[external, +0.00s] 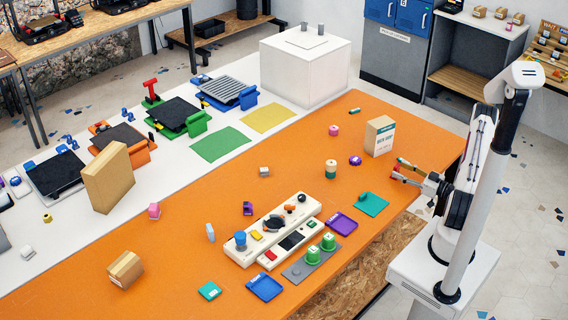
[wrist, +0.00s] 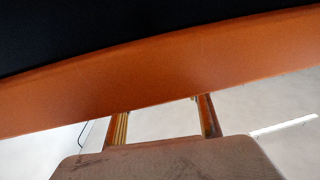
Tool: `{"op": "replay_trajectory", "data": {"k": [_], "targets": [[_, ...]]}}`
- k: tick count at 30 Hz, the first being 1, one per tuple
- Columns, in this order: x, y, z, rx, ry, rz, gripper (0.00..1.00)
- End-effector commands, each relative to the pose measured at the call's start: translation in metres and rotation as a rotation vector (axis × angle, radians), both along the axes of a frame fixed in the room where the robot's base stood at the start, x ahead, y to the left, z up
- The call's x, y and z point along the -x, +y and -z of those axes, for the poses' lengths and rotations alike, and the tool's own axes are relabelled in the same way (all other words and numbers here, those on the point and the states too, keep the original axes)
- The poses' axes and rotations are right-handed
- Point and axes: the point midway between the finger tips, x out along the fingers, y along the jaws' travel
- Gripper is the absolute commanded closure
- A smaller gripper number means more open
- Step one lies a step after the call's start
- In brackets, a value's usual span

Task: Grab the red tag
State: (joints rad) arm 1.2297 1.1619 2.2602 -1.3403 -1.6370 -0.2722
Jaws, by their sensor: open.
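I cannot pick out a red tag with certainty. A small red piece (external: 270,255) shows at the lower left of the white control panel (external: 292,240), too small to identify. My gripper (external: 399,171) is at the right of the orange table, near its right end, far to the right of that red piece. Its two fingers are apart with nothing between them. In the wrist view my gripper (wrist: 161,118) points at an orange band of the table edge (wrist: 150,75), with pale floor around it and no tag visible.
A cardboard box (external: 379,136) stands just left of my gripper. Printers (external: 178,116) line the white strip behind. The orange table's middle has free room.

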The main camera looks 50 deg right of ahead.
Motion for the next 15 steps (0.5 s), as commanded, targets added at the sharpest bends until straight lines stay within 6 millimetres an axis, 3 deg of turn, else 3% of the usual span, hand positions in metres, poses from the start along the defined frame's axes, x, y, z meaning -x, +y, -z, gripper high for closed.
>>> {"op": "replay_trajectory", "data": {"k": [9, 15], "targets": [[-0.026, 0.005, 0.003, 0.002, 0.001, -0.002, 0.53], [-0.033, 0.005, 0.003, 0.001, 0.001, 0.001, 0.53]]}}
